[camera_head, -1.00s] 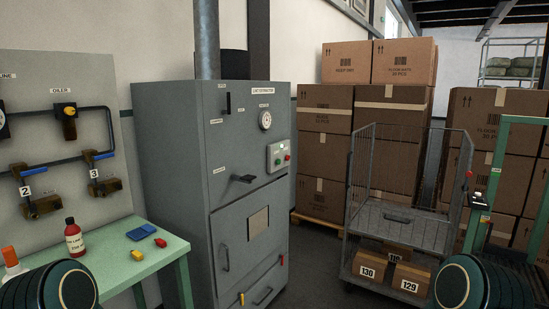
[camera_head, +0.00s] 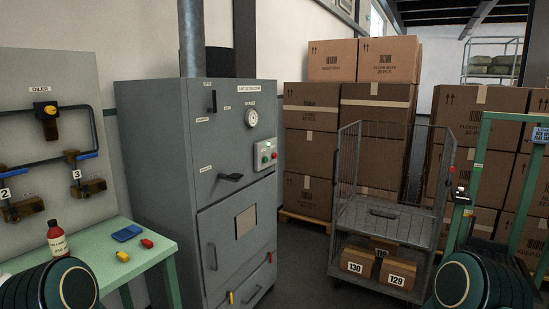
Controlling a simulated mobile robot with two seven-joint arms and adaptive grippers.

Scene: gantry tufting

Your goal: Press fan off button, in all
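A grey extraction cabinet (camera_head: 150,150) stands left of centre with a round gauge (camera_head: 251,118) on its front. Below the gauge is a pale control box (camera_head: 265,155) with a green button (camera_head: 265,159) on the left and a red button (camera_head: 274,155) on the right. The lettering beside the buttons is too small to read. Parts of my two arms show at the lower left and lower right corners. Neither gripper's fingers are in view, and nothing of mine touches the control box.
A green table (camera_head: 150,247) with a red bottle (camera_head: 57,238) stands in front of the cabinet's left side. A wire cage trolley (camera_head: 375,212) with numbered boxes stands to the right, before stacked cartons (camera_head: 307,150). Dark floor shows between cabinet and trolley.

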